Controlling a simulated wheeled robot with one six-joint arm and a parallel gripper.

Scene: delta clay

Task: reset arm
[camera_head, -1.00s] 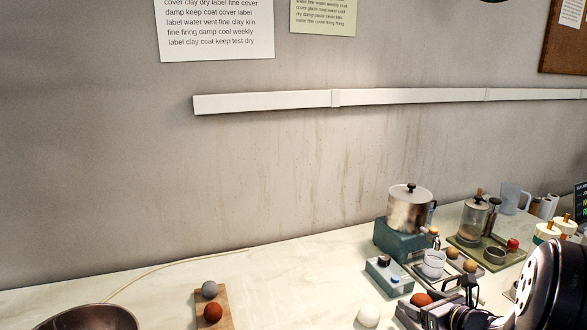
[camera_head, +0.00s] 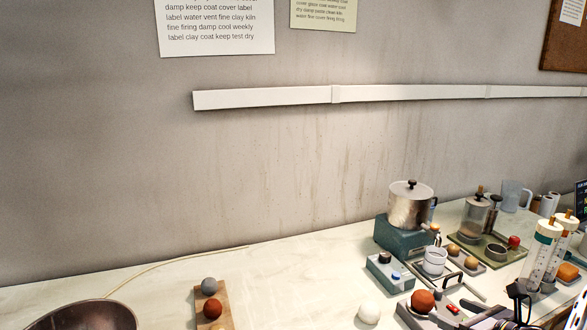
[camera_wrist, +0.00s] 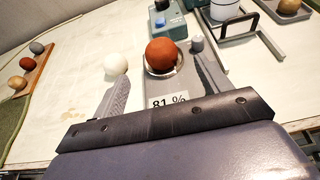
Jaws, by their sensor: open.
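My gripper (camera_wrist: 159,68) is open in the wrist view, with its two fingers spread wide and nothing held between them. A reddish-brown ball (camera_wrist: 162,55) rests on a grey device with a display reading 81 %, ahead of the fingers and in line with the gap. The ball also shows in the head view (camera_head: 423,301). In the head view only dark parts of my arm show at the lower right edge, and the fingers are hard to make out.
A white ball (camera_head: 369,313) lies left of the device. A steel pot (camera_head: 411,205) stands on a teal base behind a control box (camera_head: 389,272). Tall white-capped cylinders (camera_head: 541,252) stand at the right. A wooden board (camera_head: 227,309) with balls and a bowl (camera_head: 80,317) are at the left. The middle counter is clear.

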